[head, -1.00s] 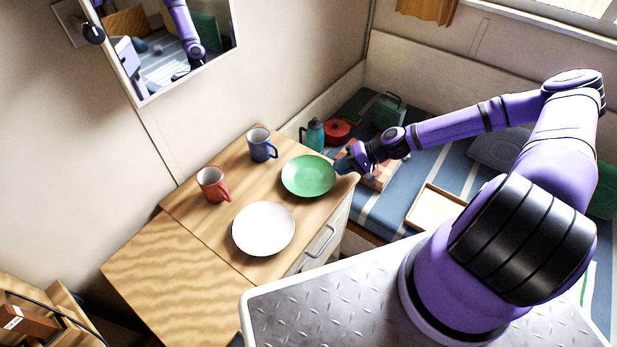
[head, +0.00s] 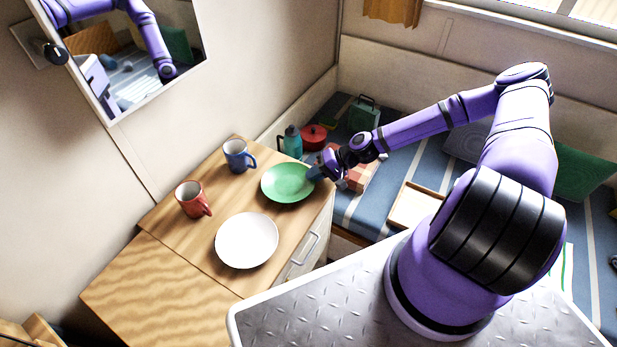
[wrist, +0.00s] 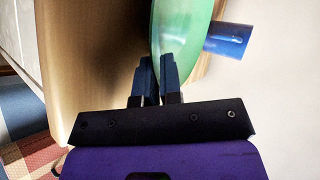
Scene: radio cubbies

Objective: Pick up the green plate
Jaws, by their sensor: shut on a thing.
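The green plate (head: 287,183) is near the back right edge of the wooden cabinet top in the head view. My gripper (head: 318,173) reaches it from the right and is shut on its right rim. In the wrist view the green plate (wrist: 183,30) comes down between the two dark fingers of my gripper (wrist: 158,68), which pinch its rim. I cannot tell whether the plate is resting on the top or slightly lifted.
A white plate (head: 247,241) lies in front of the green one. A blue mug (head: 236,156) and a red mug (head: 191,199) stand to the left. A teal bottle (head: 292,142) and a red pot (head: 314,137) are behind, by the striped bench (head: 405,167).

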